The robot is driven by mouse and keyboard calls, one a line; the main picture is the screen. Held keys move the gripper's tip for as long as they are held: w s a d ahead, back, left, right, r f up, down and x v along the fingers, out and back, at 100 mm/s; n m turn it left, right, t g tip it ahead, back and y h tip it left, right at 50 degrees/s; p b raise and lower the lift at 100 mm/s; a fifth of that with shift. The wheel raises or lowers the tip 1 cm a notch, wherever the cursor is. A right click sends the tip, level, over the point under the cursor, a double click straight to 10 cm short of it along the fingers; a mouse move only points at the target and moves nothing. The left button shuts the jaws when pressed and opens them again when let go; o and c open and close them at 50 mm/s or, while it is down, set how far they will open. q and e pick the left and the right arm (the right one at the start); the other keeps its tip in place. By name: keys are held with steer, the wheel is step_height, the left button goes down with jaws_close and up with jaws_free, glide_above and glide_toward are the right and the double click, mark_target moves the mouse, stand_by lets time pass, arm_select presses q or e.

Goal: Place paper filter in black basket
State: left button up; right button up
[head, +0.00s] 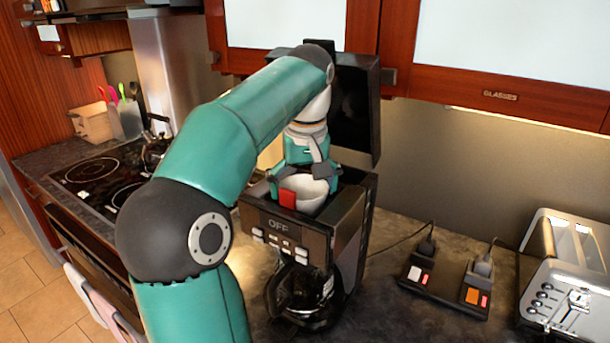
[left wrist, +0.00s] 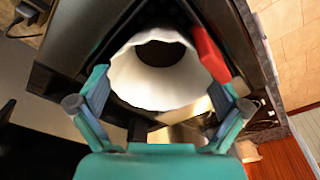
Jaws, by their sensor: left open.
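The white paper filter (head: 310,192) sits in the open top of the black coffee maker (head: 345,225). In the left wrist view the filter (left wrist: 150,88) is a round, wavy-rimmed cup with a dark round patch in its middle. Dark walls around it look like the black basket (left wrist: 118,99), mostly hidden; I cannot tell how deep the filter sits. My left gripper (head: 303,172) is open just over the filter, pointing down. In the left wrist view its fingers (left wrist: 160,85) stand apart on either side of the filter. My right gripper is not in view.
A red piece (head: 288,198) is beside the filter. The coffee maker's lid (head: 355,115) stands raised behind my arm; a glass carafe (head: 300,290) is below. A power strip (head: 445,285) and toaster (head: 570,270) are at right, a stove (head: 100,180) at left.

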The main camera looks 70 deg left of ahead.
arm_select(q)
step_height(320, 180, up, 12)
steer(key=d+p, duration=0.1)
steer(key=p, duration=0.2)
steer(key=shift+d, duration=0.4)
steer(key=shift+s, duration=0.1)
